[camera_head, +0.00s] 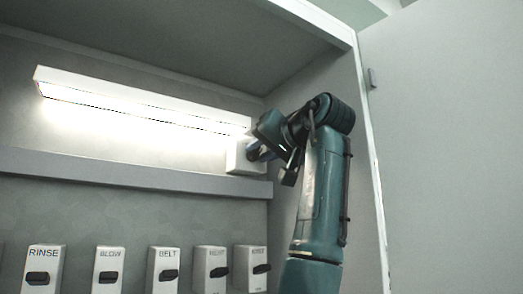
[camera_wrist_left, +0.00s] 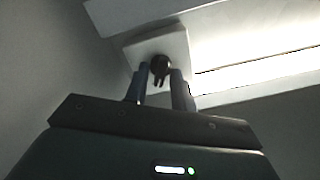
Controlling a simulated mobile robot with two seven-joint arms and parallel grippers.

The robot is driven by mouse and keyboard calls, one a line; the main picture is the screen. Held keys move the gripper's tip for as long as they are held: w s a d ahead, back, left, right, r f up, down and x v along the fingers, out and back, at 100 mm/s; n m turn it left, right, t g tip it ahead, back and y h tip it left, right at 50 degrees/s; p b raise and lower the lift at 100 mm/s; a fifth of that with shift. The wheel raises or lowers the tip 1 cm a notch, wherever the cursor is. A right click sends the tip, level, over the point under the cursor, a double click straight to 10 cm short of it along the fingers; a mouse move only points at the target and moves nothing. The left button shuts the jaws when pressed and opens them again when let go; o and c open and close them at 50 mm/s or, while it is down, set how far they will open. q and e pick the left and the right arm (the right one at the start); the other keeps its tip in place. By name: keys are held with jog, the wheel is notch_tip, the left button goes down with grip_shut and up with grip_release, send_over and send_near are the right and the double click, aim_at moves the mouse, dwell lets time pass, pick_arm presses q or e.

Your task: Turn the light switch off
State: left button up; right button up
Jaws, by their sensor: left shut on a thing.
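The light switch (camera_head: 240,163) is a pale square box with a dark knob, fixed on the back wall at the right end of the lamp, just above the shelf edge. In the left wrist view its white plate (camera_wrist_left: 175,45) shows, with the dark knob (camera_wrist_left: 161,66) in the middle. My left gripper (camera_head: 255,154) is at the switch, and its two fingers (camera_wrist_left: 160,75) are shut on the knob, one on each side. The long lamp (camera_head: 140,104) is lit brightly. My right gripper is in neither view.
A grey shelf edge (camera_head: 120,170) runs below the lamp. Under it is a row of several pale switch boxes with dark handles, among them RINSE (camera_head: 42,262), BLOW (camera_head: 108,262) and BELT (camera_head: 163,262). The cabinet's side wall stands right behind my arm.

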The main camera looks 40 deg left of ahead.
pick_arm(q)
jog(key=shift+n, duration=0.4)
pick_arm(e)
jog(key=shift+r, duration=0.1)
pick_arm(q)
jog(key=shift+n, duration=0.3)
jog(key=shift+s+n, duration=0.1)
jog(key=shift+n, duration=1.9)
jog(key=n, duration=0.6)
jog(key=shift+s, duration=0.15)
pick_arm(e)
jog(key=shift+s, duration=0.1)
pick_arm(q)
jog(key=shift+n, duration=0.4)
